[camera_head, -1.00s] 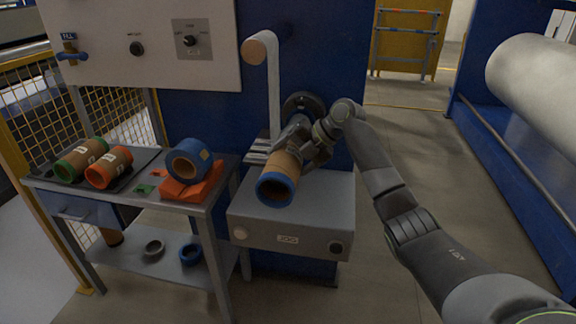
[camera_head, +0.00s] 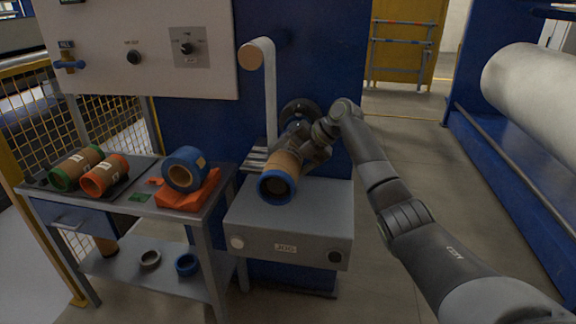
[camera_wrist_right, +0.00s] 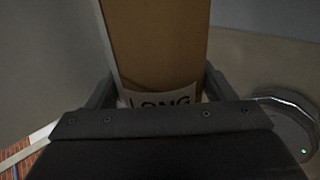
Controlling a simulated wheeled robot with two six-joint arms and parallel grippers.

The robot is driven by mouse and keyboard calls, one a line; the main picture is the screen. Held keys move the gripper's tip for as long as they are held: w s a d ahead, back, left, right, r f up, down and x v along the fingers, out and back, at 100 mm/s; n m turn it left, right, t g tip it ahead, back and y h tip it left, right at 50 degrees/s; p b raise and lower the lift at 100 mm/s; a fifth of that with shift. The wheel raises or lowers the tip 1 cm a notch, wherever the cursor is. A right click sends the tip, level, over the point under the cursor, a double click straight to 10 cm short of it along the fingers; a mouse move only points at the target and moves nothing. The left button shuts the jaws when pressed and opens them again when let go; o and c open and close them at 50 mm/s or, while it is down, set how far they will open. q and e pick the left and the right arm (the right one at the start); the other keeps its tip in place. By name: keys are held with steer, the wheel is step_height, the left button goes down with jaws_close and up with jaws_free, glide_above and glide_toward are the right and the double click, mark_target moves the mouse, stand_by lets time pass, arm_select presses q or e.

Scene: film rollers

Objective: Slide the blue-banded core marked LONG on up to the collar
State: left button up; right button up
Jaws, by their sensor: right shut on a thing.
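The blue-banded core (camera_head: 284,176) is a brown tube with a blue ring at its near end, above the grey machine box. In the right wrist view the brown core (camera_wrist_right: 155,45) fills the middle, with a LONG label partly hidden by my gripper. My right gripper (camera_head: 303,150) is shut on the core from its right side. Behind it is a dark round collar (camera_head: 303,106); my gripper hides much of the far end, so I cannot tell whether core and collar touch. My left gripper is not in view.
A side table at left holds a green-banded core (camera_head: 77,168), an orange-banded core (camera_head: 105,176) and a blue tape roll (camera_head: 185,168) on an orange block (camera_head: 190,194). A white strip (camera_head: 270,95) hangs beside the collar. A large white roll (camera_head: 532,78) stands right.

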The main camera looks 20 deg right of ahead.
steer(key=shift+w+d, duration=0.1)
steer(key=shift+w, duration=0.05)
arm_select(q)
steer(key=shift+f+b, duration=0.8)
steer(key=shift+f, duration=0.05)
arm_select(e)
steer(key=shift+w+d, duration=0.5)
steer(key=shift+w, duration=0.2)
steer(key=shift+w+d, duration=0.45)
steer(key=shift+w, duration=0.25)
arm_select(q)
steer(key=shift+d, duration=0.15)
arm_select(e)
steer(key=shift+a+r, duration=0.1)
